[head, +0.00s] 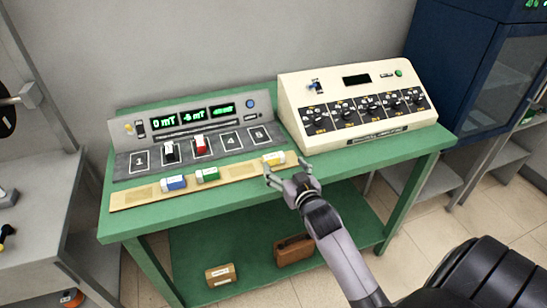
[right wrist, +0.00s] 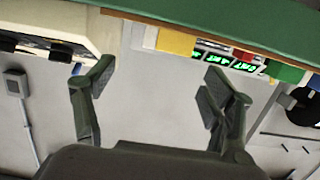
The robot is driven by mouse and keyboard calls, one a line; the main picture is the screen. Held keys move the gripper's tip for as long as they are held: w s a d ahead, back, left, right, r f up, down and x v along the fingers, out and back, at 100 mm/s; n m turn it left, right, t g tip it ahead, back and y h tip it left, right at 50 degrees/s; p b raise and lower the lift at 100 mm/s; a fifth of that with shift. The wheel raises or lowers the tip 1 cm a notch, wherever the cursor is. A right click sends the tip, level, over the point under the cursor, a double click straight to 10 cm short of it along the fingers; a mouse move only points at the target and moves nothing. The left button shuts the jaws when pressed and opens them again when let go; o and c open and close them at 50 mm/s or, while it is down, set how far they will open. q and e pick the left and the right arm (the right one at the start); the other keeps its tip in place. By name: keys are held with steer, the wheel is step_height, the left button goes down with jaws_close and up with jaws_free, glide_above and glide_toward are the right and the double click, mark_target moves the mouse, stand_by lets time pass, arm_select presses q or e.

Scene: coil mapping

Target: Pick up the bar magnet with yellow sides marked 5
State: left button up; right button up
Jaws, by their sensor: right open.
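The yellow-sided bar magnet (head: 274,158) has a pale top and lies at the right end of the wooden strip (head: 140,196) on the green table. Its marking is too small to read. My right gripper (head: 287,170) is open and empty, just in front of this magnet at the table's front edge. In the right wrist view, the yellow block (right wrist: 175,42) shows beyond the open fingers (right wrist: 160,82), apart from them. My left gripper is out of view.
A blue magnet (head: 173,183) and a green magnet (head: 207,175) share the strip. Black (head: 171,154) and red (head: 201,147) blocks stand on the numbered panel (head: 232,141) behind. A cream dial box (head: 352,107) stands at right. The table's front right (head: 385,153) is clear.

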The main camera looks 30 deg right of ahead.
mark_target(274, 157)
steer(key=shift+a+f+p+x, duration=0.1)
steer(key=shift+f+p+x, duration=0.05)
steer(key=shift+x, duration=0.9)
steer(key=shift+a+f+p+x, duration=0.15)
steer(key=shift+x, duration=0.95)
steer(key=shift+a+f+p+x, duration=0.1)
steer(key=shift+f+p+x, duration=0.05)
steer(key=shift+x, duration=0.9)
steer(key=shift+s, duration=0.1)
steer(key=shift+c, duration=0.2)
steer(key=c, duration=1.3)
steer(key=shift+r, duration=0.15)
